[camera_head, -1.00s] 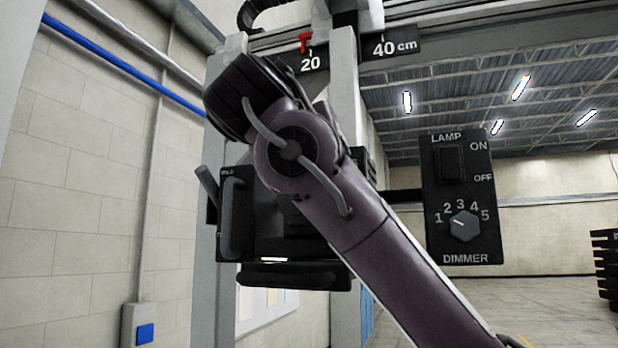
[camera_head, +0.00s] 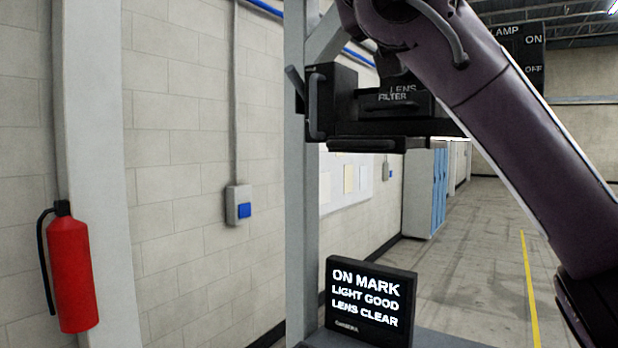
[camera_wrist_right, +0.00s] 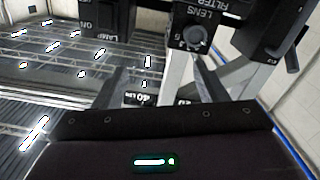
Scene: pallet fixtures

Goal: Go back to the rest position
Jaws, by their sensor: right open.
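My right arm crosses the upper right of the head view, in front of the black lens filter unit (camera_head: 395,100) and the lamp panel (camera_head: 530,65). Its gripper does not show clearly there. In the right wrist view my right gripper (camera_wrist_right: 165,78) is open, with its two fingers spread and nothing seen between them. The lens filter unit (camera_wrist_right: 205,15) and the lamp panel (camera_wrist_right: 100,15) show beyond the fingers, upside down. My left gripper is not in view.
A small screen (camera_head: 370,302) reads "ON MARK, LIGHT GOOD, LENS CLEAR". A grey post (camera_head: 302,200) stands left of it. A red fire extinguisher (camera_head: 72,270) hangs at the left wall. Open floor (camera_head: 480,250) lies behind, partly covered by my arm.

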